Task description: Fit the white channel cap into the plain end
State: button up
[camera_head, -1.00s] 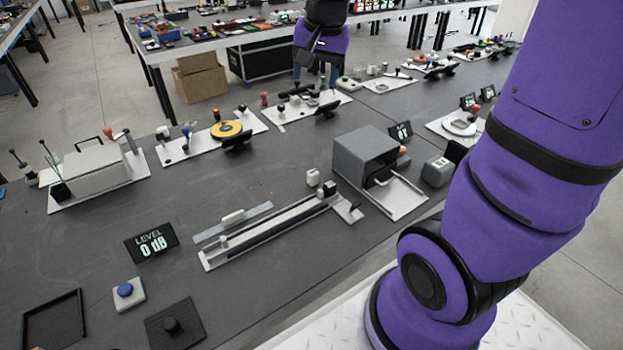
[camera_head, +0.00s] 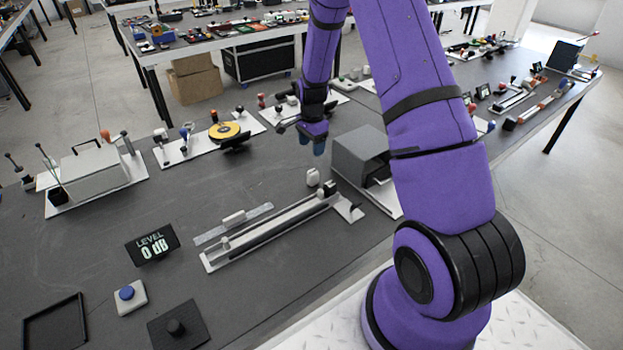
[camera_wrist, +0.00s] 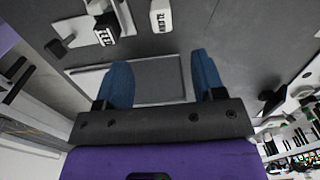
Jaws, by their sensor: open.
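The white channel cap appears to be the small white block (camera_head: 312,177), standing on the table beside the far right end of the long channel (camera_head: 250,236). It also shows near the top of the wrist view (camera_wrist: 160,16), with dark lettering on it. A black block (camera_head: 330,187) sits at that far end of the channel; it shows in the wrist view too (camera_wrist: 106,27), with white markings. I cannot tell which end is the plain one. My gripper (camera_head: 318,147) points down above and behind the cap, apart from it. Its blue fingers (camera_wrist: 163,80) are spread and empty.
A grey open-fronted box (camera_head: 355,158) stands close to the right of the gripper. A flat grey strip with a white block (camera_head: 234,217) lies beside the channel. A display reading LEVEL 0 dB (camera_head: 152,244) stands front left.

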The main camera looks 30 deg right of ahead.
aim_at(313, 172)
jog(key=shift+d+f, duration=0.2)
jog(key=shift+f, duration=0.85)
notch_tip(313, 172, down, 10)
jog(key=shift+w+d+f, duration=0.1)
jog(key=shift+w+f, duration=0.05)
jog(key=shift+f, duration=0.1)
jog(key=shift+c, duration=0.4)
jog(key=c, duration=0.9)
